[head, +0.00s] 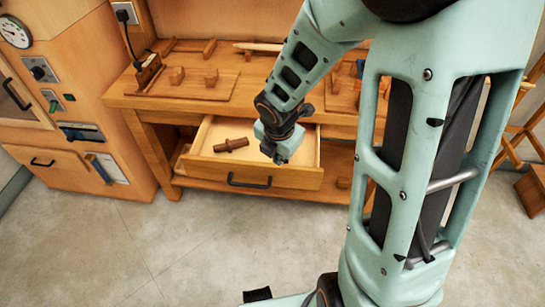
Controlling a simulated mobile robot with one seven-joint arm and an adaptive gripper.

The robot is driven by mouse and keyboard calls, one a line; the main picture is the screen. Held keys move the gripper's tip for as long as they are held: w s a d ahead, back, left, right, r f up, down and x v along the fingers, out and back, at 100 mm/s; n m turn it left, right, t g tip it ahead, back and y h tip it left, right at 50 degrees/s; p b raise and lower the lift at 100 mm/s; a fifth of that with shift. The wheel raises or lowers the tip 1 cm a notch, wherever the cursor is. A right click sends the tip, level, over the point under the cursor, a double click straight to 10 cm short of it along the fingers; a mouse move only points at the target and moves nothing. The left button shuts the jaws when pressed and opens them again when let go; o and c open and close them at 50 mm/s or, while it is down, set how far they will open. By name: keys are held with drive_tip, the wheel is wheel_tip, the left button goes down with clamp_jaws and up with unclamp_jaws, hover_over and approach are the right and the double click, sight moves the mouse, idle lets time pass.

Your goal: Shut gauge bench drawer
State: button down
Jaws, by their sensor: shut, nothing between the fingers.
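The bench drawer (229,173) is pulled open below the top of the wooden bench (165,103). It has a wooden front with a dark bar handle (249,181). A brown turned wooden piece (231,145) lies inside it. My gripper (280,158) is shut and empty, pointing down over the right part of the drawer, behind its front. I cannot tell whether it touches the drawer. My arm hides part of the bench top and the bench's right side.
A wooden cabinet with a gauge (15,31) stands at the left, with its own dark-handled front (47,163). Wooden blocks sit on a board (188,86) on the bench top. A wooden stand (510,140) is at the right. The concrete floor before the drawer is clear.

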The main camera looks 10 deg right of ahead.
sight(281, 178)
drive_tip(key=s+f+n+g, duration=0.1)
drive_tip(key=s+f+n, duration=0.3)
drive_tip(key=n, duration=0.2)
drive_tip(key=w+f+b, duration=0.1)
drive_tip(key=f+b, duration=0.1)
drive_tip(key=f, duration=0.1)
drive_tip(key=w+f+b, duration=0.2)
drive_tip(key=f, duration=0.1)
drive_tip(key=w+d+f+b, duration=0.1)
drive_tip(key=w+f+b, duration=0.1)
drive_tip(key=f, duration=0.1)
drive_tip(key=shift+w+f, duration=0.15)
drive_tip(key=shift+w, duration=0.05)
drive_tip(key=shift+w+d, duration=0.2)
drive_tip(key=shift+w, duration=0.25)
